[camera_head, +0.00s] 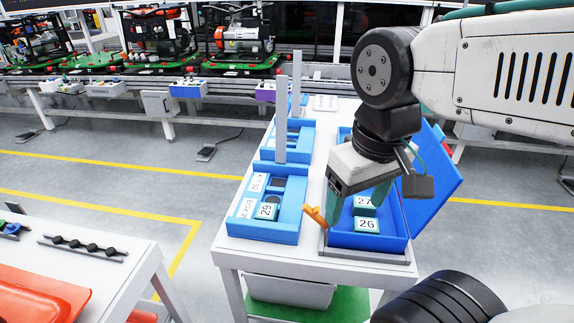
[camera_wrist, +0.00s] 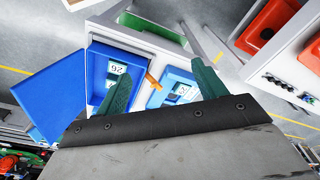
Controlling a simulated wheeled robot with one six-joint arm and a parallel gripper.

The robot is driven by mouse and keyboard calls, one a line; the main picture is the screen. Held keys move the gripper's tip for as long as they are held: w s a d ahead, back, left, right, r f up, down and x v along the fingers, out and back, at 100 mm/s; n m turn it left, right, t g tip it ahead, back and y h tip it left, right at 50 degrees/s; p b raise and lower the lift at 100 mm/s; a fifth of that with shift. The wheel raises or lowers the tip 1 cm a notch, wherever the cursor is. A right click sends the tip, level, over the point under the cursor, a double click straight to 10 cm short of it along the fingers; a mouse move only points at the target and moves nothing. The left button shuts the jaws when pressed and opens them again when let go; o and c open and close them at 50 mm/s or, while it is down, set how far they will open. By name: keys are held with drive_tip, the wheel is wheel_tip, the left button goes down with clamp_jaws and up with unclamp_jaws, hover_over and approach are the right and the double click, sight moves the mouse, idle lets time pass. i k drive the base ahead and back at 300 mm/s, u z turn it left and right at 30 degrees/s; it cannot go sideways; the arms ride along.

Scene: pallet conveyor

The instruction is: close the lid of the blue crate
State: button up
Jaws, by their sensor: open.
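The blue crate (camera_head: 368,241) stands on the right end of the white table, with blocks marked 26 (camera_head: 367,224) and 27 (camera_head: 364,203) inside. Its blue lid (camera_head: 440,185) is open and leans outward on the right. In the wrist view the crate (camera_wrist: 97,62) is at upper left and the lid (camera_wrist: 48,103) left of it. My gripper (camera_head: 357,207) is open and appears empty, with its green fingers over the crate's left part in the head view. It hides part of the crate's far and left sides. An orange lever (camera_head: 316,216) is at the crate's left side.
Blue trays (camera_head: 263,234) with numbered blocks and grey posts (camera_head: 281,110) stand left of the crate. A grey bin (camera_head: 290,291) is under the table (camera_head: 238,252). Another table (camera_head: 90,270) with orange trays is at lower left. Yellow-lined floor is clear between them.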

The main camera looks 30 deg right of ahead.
sight(418, 213)
drive_tip(key=z, duration=1.55)
drive_tip(key=i, duration=0.2)
drive_tip(key=u, duration=0.35)
drive_tip(key=k, duration=0.5)
drive_tip(key=z, duration=0.4)
drive_tip(key=i, duration=0.5)
drive_tip(key=u, duration=0.4)
